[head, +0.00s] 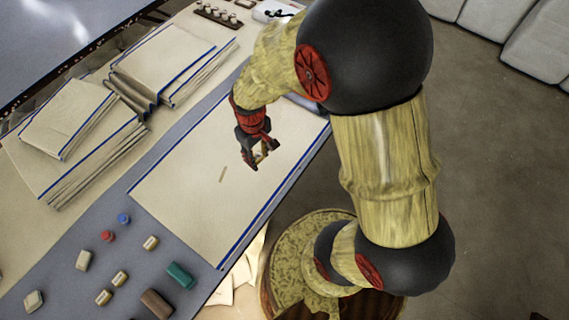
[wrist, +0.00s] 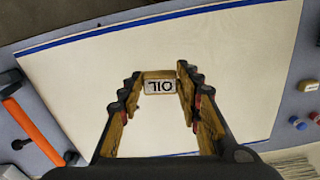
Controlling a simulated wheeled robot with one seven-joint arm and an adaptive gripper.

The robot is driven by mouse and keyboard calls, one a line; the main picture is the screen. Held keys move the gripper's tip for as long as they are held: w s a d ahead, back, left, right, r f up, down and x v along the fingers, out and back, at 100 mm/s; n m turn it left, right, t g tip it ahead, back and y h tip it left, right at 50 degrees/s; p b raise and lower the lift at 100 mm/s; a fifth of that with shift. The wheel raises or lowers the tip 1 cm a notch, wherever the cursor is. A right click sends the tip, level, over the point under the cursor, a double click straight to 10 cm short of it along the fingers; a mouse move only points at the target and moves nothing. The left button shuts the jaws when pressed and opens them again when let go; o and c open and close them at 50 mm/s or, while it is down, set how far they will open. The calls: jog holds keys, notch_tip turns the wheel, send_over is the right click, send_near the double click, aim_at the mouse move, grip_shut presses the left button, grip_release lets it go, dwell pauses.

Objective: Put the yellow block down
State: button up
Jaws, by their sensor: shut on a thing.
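My gripper (head: 262,160) hangs over the middle of a flat cream cloth with blue edge stripes (head: 185,200). In the wrist view my gripper (wrist: 160,90) is shut on a small yellow-tan block (wrist: 160,86), held between the fingertips. Dark lettering shows on the block's near face. In the head view the fingers mostly hide the block. A small tan strip (head: 222,174) shows on the cloth to the left of the gripper; I cannot tell what it is. The cloth (wrist: 240,60) fills most of the wrist view, and the gap between block and cloth is unclear.
Folded cloth stacks (head: 165,60) lie at the upper left. Several small tan blocks, a green block (head: 180,275), a brown block (head: 156,303) and red and blue pieces (head: 123,218) lie at the lower left. An orange-handled tool (wrist: 35,130) shows in the wrist view.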

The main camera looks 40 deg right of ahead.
jog(key=s+n+b, duration=0.1)
jog(key=s+n, duration=0.1)
jog(key=s, duration=0.8)
jog(key=b, duration=0.6)
send_over(284, 166)
jog(key=f, duration=1)
jog(key=shift+s+a, duration=0.25)
jog(key=shift+s, duration=0.05)
jog(key=shift+w+d+f+b, duration=0.15)
jog(key=shift+f+b, duration=0.3)
jog(key=shift+f, duration=0.55)
jog(key=shift+w+d+f+b, duration=0.15)
jog(key=shift+f+b, duration=0.25)
jog(key=shift+f, duration=0.55)
jog(key=shift+f, duration=0.15)
jog(key=o, duration=0.9)
jog(key=shift+c, duration=0.2)
jog(key=shift+o, duration=0.4)
